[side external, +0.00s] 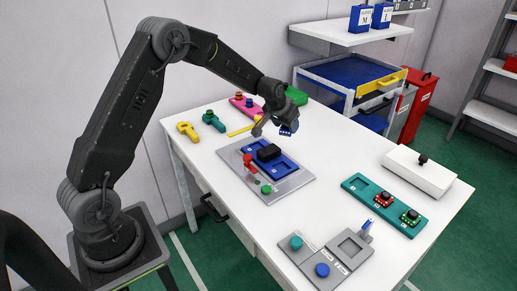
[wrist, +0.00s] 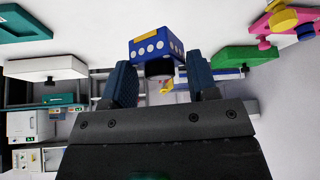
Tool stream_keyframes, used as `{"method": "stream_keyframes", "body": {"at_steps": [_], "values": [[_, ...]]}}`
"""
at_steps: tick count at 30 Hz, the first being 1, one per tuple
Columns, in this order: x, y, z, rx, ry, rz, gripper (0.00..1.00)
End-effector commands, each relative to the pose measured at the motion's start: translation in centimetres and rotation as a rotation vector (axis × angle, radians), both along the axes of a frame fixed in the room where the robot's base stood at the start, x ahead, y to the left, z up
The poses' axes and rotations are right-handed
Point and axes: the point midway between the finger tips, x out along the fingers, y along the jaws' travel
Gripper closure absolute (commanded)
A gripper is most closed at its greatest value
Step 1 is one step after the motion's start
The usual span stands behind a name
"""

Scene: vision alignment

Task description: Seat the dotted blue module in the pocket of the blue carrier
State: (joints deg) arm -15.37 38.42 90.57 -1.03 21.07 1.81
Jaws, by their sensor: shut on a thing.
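The dotted blue module (wrist: 155,48) is between the two finger pads of my gripper (wrist: 160,68) in the wrist view, blue with white dots and a yellow patch on top. In the side view, my gripper (side external: 283,121) is shut on it, and the module (side external: 287,129) hangs above the table, beyond the blue carrier. The blue carrier (side external: 287,169) lies on a grey fixture plate (side external: 298,180). A black block (side external: 269,152) sits on the carrier and hides part of it. The carrier is not recognisable in the wrist view.
A red clamp (side external: 248,162) and a green knob (side external: 266,189) stand at the fixture's left. A teal tray (side external: 360,187) with red and green modules, a white box (side external: 420,170) and a grey button panel (side external: 322,262) lie to the right. Colored parts line the back left.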

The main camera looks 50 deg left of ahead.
Motion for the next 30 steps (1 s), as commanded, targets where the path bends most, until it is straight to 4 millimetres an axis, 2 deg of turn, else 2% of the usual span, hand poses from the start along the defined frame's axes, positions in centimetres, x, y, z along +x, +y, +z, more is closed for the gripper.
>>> {"method": "stream_keyframes", "body": {"at_steps": [1, 8, 12, 18, 23, 26, 30], "values": [[-0.8, 1.4, 0.1, 0.002, -0.001, 0.062, 0.70], [-5.1, 7.3, 0.5, 0.001, -0.001, 0.384, 0.70], [-8.3, 11.0, 0.8, 0.002, -0.001, 0.599, 0.70], [-12.5, 15.1, 1.3, 0.000, -0.002, 0.855, 0.70], [-13.6, 16.1, 1.3, -0.002, -0.001, 0.938, 0.70], [-12.7, 15.4, 0.5, -0.002, 0.002, 0.944, 0.70], [-10.3, 13.5, -1.3, -0.002, 0.001, 0.942, 0.70]]}}
